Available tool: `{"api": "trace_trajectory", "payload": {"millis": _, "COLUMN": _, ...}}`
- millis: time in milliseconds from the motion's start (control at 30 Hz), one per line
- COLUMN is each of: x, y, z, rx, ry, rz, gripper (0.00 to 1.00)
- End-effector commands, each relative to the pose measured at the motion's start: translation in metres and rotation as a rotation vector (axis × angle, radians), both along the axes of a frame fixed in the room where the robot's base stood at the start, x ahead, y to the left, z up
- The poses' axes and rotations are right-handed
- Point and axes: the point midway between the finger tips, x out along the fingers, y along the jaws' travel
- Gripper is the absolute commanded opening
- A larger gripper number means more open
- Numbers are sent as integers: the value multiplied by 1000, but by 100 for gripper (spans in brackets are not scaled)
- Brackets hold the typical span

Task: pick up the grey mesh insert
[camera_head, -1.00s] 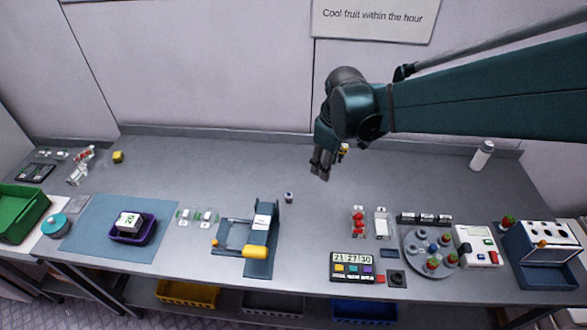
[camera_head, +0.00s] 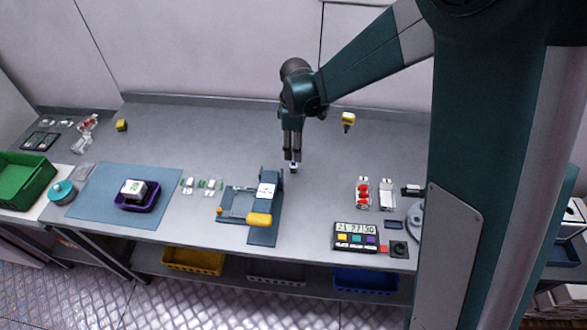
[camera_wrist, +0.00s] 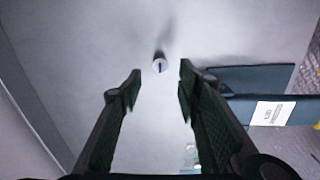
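A small pale grey flat piece (camera_head: 85,171) lies at the left, between the teal round lid and the blue mat; it may be the grey mesh insert, but it is too small to tell. My gripper (camera_head: 291,160) points down over the middle of the bench, far to the right of that piece. In the wrist view my gripper (camera_wrist: 159,82) is open, with nothing between its fingers. A small white cylinder with a blue mark (camera_wrist: 159,65) stands on the bench just beyond the fingertips; it also shows in the head view (camera_head: 294,168).
A blue frame with a yellow handle (camera_head: 259,219) stands just in front of my gripper. A purple tray (camera_head: 151,201) with a white box sits on the blue mat (camera_head: 90,215). A green crate (camera_head: 25,180) is at far left. My arm hides much of the right side.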

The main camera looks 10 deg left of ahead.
Motion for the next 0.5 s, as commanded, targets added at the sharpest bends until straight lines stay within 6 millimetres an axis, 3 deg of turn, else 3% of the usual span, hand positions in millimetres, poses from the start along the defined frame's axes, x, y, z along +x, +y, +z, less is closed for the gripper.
{"api": "trace_trajectory", "payload": {"millis": 500, "x": 1, "y": 6, "z": -9, "rx": -4, "ry": 9, "rz": 23, "gripper": 34}}
